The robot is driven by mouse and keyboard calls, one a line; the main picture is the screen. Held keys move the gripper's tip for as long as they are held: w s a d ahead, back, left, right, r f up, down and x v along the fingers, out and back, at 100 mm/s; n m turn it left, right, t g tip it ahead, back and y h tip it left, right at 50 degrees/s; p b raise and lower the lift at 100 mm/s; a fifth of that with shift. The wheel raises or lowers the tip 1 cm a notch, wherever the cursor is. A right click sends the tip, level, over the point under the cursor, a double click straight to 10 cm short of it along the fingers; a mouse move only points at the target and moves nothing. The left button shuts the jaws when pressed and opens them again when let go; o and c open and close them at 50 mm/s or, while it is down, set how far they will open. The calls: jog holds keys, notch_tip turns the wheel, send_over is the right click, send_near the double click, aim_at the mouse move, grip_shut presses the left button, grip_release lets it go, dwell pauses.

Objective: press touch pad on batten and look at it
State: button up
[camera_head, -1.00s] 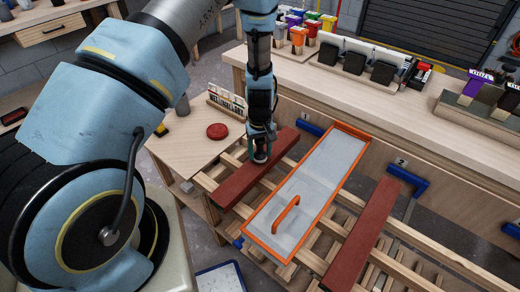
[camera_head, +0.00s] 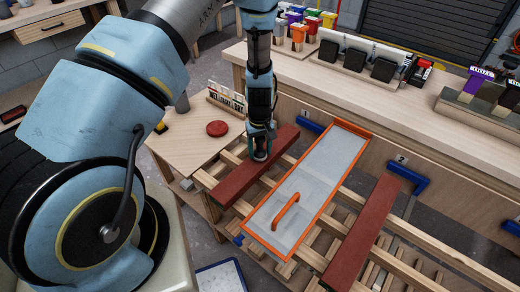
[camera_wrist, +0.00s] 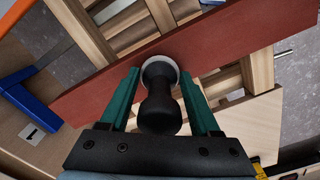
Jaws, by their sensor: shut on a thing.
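One red-brown painted batten (camera_head: 240,182) lies across the wooden rack at the left, and a second batten (camera_head: 362,235) lies at the right. My gripper (camera_head: 261,152) is above the left batten and points down at it. In the wrist view its teal fingers (camera_wrist: 160,90) are shut on a black-handled touch pad (camera_wrist: 159,105) with a pale round base. The pad's base meets or nearly meets the batten's face (camera_wrist: 230,45); I cannot tell whether it touches. The pad's underside and the paint beneath it are hidden.
An orange-edged tray (camera_head: 345,165) with an orange handle lies between the battens. A small side table (camera_head: 185,150) holds a red disc (camera_head: 217,129) and a labelled card rack (camera_head: 226,97). Blue brackets (camera_head: 408,178) sit along the bench front.

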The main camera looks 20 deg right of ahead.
jog(key=shift+f+b, duration=0.3)
jog(key=shift+f, duration=0.15)
dwell(1.2)
jog(key=shift+r+p, duration=2.35)
jog(key=shift+r, duration=1.2)
